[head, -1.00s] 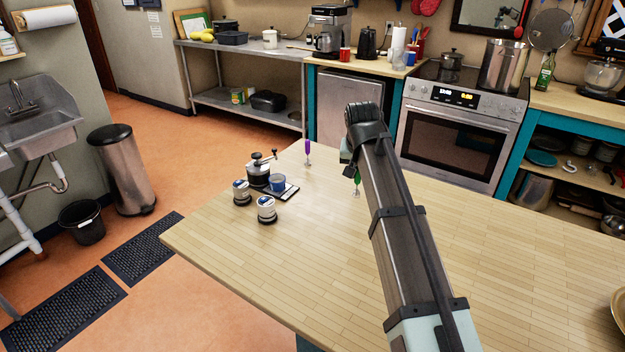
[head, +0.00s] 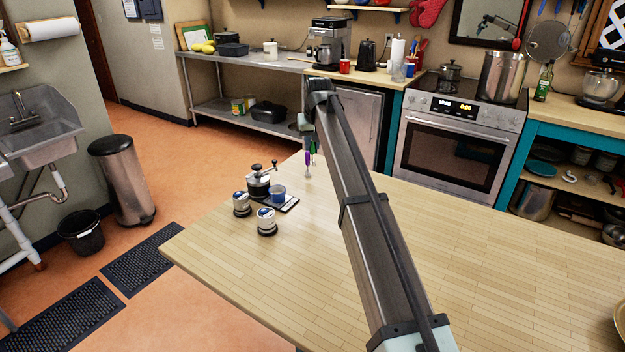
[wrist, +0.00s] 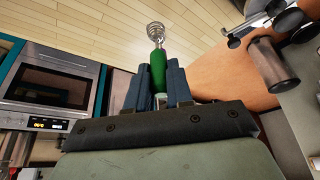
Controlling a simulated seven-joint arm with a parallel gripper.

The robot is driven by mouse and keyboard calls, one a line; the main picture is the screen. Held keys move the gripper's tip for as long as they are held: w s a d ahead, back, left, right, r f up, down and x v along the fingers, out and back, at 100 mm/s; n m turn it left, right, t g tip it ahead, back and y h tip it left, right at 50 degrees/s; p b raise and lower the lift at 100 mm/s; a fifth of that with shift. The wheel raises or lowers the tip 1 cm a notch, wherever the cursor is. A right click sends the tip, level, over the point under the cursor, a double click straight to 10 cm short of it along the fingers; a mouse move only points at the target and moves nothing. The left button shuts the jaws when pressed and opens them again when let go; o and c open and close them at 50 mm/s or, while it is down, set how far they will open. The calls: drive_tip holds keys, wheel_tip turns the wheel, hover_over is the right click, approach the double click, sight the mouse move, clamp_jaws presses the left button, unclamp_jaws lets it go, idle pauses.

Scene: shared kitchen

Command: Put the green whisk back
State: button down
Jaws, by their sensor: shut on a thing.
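The green whisk (wrist: 157,66) is between the two blue fingers of my gripper (wrist: 158,82) in the wrist view. The fingers are shut on its handle, and its wire coil (wrist: 155,31) points away from the gripper. In the head view the green whisk (head: 314,147) hangs under my gripper (head: 306,124), above the far left part of the wooden table (head: 470,255). A purple whisk (head: 308,160) stands upright on the table, just below and left of it in the picture. My arm hides part of the table.
Left of the whisks are a coffee grinder (head: 258,186), a blue cup (head: 277,193) on a dark scale and two small jars (head: 266,222). The table's right half is mostly clear. A stove (head: 455,140) and a steel side table (head: 255,61) stand beyond it.

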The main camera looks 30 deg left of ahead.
sight(313, 163)
wheel_tip(313, 163, down, 9)
drive_tip(key=shift+f, duration=0.1)
idle(0.4)
drive_tip(key=shift+f, duration=0.15)
drive_tip(key=c, duration=1)
unclamp_jaws()
drive_tip(key=v, duration=1.2)
drive_tip(key=shift+r, duration=0.2)
